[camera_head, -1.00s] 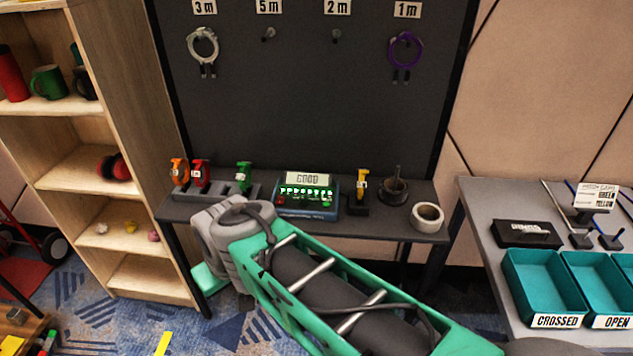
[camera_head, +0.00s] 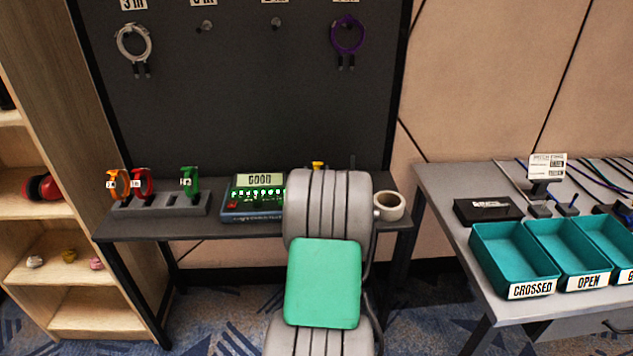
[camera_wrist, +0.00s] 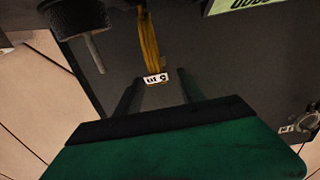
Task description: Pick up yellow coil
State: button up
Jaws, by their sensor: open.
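The yellow coil (camera_head: 318,165) stands on the dark bench; in the head view only its top shows above my arm. In the wrist view the yellow coil (camera_wrist: 149,40) hangs upside down in the picture, with a white tag at its end. My gripper (camera_wrist: 158,84) is open, with its dark fingers to either side below the tag. The coil lies beyond the fingertips, and I see no contact. In the head view my arm hides the gripper.
A tester (camera_head: 254,196) reading GOOD stands left of my arm, and a white tape roll (camera_head: 389,205) right of it. A rack (camera_head: 160,203) holds orange, red and green coils. Grey and purple coils hang on the dark board (camera_head: 240,100). Teal bins (camera_head: 515,260) stand right.

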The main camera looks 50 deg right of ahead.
aim_at(316, 164)
jog(key=x, duration=0.4)
jog(key=shift+s+r, duration=0.1)
jog(key=shift+c, duration=0.6)
grip_shut()
dwell(0.6)
